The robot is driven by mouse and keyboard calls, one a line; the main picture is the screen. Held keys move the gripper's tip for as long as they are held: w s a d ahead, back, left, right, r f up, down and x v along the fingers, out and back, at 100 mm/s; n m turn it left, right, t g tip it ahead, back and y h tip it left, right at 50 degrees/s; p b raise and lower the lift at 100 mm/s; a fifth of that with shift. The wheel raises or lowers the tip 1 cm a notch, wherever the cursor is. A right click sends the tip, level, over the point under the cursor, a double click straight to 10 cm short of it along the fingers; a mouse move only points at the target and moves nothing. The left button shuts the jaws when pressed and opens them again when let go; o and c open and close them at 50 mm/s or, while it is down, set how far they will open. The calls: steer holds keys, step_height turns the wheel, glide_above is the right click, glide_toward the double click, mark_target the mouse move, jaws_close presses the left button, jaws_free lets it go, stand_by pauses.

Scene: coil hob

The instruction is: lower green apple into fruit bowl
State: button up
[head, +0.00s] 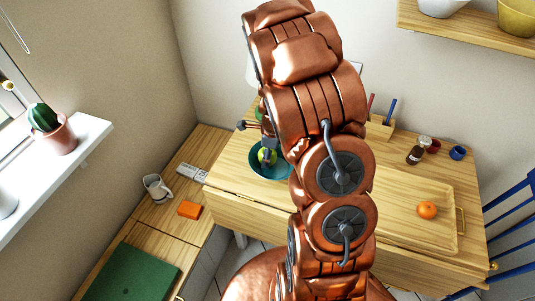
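The green apple (267,156) shows over the inside of the teal fruit bowl (258,172), on the left part of the wooden table. My gripper (268,152) is a small dark shape at the apple, with its fingers close around or just above it. I cannot tell whether the fingers press on the apple, or whether the apple touches the bowl's bottom. My copper arm hides the bowl's right side and part of the gripper.
A wooden tray (409,229) with an orange (427,210) lies on the table's right. Behind it stand a brown bottle (415,155), a blue cup (457,152) and a pen holder (380,127). A white mug (156,187) and orange block (189,209) sit on the left counter.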

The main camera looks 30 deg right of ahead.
steer(key=shift+f, duration=0.65)
stand_by(0.4)
steer(key=o, duration=1.3)
steer(key=shift+c, duration=0.2)
steer(key=shift+r, duration=0.1)
